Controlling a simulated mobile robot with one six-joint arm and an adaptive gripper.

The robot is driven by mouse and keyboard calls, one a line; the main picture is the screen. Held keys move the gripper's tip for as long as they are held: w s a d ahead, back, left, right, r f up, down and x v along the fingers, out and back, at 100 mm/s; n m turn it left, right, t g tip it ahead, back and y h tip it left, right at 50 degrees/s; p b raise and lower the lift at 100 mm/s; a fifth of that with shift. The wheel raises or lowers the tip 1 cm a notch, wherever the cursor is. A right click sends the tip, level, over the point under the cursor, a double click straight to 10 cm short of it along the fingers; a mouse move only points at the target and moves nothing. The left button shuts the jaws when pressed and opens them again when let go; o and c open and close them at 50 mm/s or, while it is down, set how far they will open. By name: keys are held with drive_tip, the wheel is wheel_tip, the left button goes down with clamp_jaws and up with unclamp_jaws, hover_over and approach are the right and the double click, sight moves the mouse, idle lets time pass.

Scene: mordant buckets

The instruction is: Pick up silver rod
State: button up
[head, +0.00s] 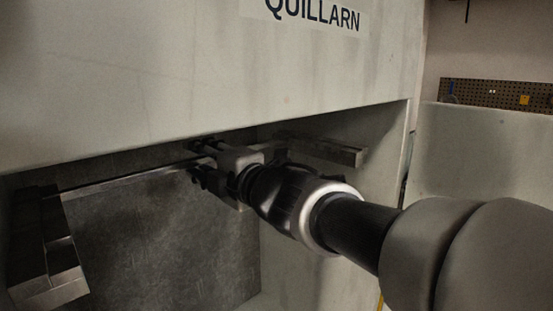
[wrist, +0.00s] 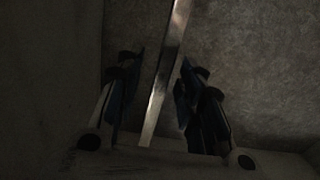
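The silver rod (head: 130,177) is a thin bar running across the recess in the head view, from near the left bracket toward my gripper (head: 200,160). In the wrist view the silver rod (wrist: 168,70) runs slightly tilted between the two fingers of my gripper (wrist: 158,78). The fingers are open, one on each side of the rod, with gaps showing. The rod's near end shows low in the wrist view. My gripper hides the rod's right part in the head view, so its support there cannot be told.
A metal bracket (head: 62,288) stands at the left of the recess and another bracket (head: 325,149) at the back right. A pale panel (head: 200,70) lettered QUILLARN overhangs the recess close above my arm. A stained grey wall (head: 165,250) lies behind and below the rod.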

clamp_jaws()
idle(0.3)
idle(0.5)
